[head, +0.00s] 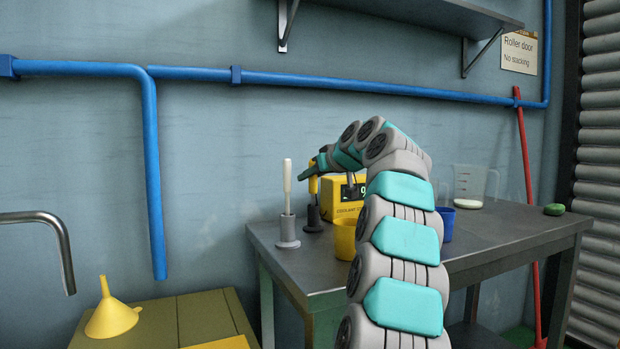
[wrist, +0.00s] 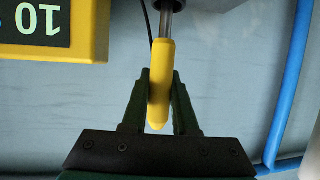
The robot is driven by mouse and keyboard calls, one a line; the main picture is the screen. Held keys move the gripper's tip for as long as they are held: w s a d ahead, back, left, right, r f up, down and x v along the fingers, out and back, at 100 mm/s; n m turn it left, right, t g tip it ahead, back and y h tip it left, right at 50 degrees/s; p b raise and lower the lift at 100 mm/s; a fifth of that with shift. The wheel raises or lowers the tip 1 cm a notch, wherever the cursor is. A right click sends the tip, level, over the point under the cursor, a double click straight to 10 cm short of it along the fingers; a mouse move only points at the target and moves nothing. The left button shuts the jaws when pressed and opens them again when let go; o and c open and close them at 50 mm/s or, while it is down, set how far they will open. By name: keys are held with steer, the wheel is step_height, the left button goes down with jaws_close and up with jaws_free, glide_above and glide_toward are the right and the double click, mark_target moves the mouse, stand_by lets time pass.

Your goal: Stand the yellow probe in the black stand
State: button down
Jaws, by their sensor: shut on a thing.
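The yellow probe (head: 313,185) is upright, with my gripper (head: 308,172) at its handle. In the wrist view my gripper (wrist: 160,98) is shut on the yellow handle (wrist: 159,62), one dark finger on each side. The black stand (head: 314,217) is on the grey table, directly below the probe in the head view. In the wrist view the metal shaft runs from the handle to a dark grey piece (wrist: 172,4) at the top edge, which looks like the stand. How deep the shaft sits is hidden.
A white probe (head: 287,178) stands in a grey stand (head: 288,232) to the left. A yellow meter (head: 343,207) is close on the right. A yellow cup (head: 344,240), blue cup (head: 447,224), clear jug (head: 470,186) and green object (head: 554,209) share the table (head: 530,225).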

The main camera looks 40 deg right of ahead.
steer(key=shift+f, duration=0.1)
steer(key=shift+f, duration=0.15)
steer(key=c, duration=0.7)
jaws_free()
steer(key=shift+s+r, duration=0.1)
steer(key=shift+r, duration=0.25)
steer(key=v, duration=1.1)
steer(key=shift+s, duration=0.4)
